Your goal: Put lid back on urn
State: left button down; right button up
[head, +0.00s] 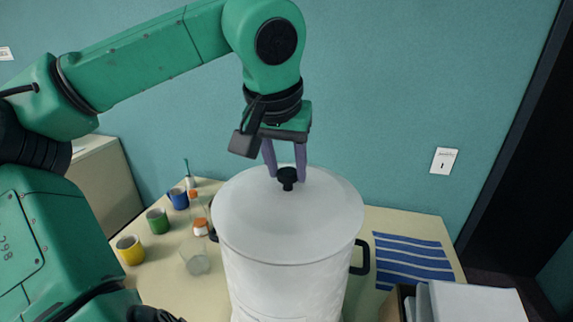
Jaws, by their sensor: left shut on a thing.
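The urn (285,285) is a large white cylinder with black side handles, standing on the table in the middle of the head view. Its white lid (265,225) has a black knob (288,184) on top. The lid lies over the urn's top, looking about level; I cannot tell whether it is fully seated. My left gripper (286,175) comes down from above with its purple fingers at the knob and is shut on it. My right gripper is not in view.
On the cream table (215,272) to the left stand a yellow mug (130,250), a green mug (158,221), a blue mug (178,198), a clear glass (195,256) and orange-capped containers (201,227). A blue striped cloth (412,260) lies right. A box (465,303) is front right.

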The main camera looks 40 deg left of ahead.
pick_arm(q)
jog(key=c, duration=0.7)
grip_release()
jog(key=shift+s, duration=0.1)
jog(key=v, duration=1.1)
jog(key=shift+f, duration=0.1)
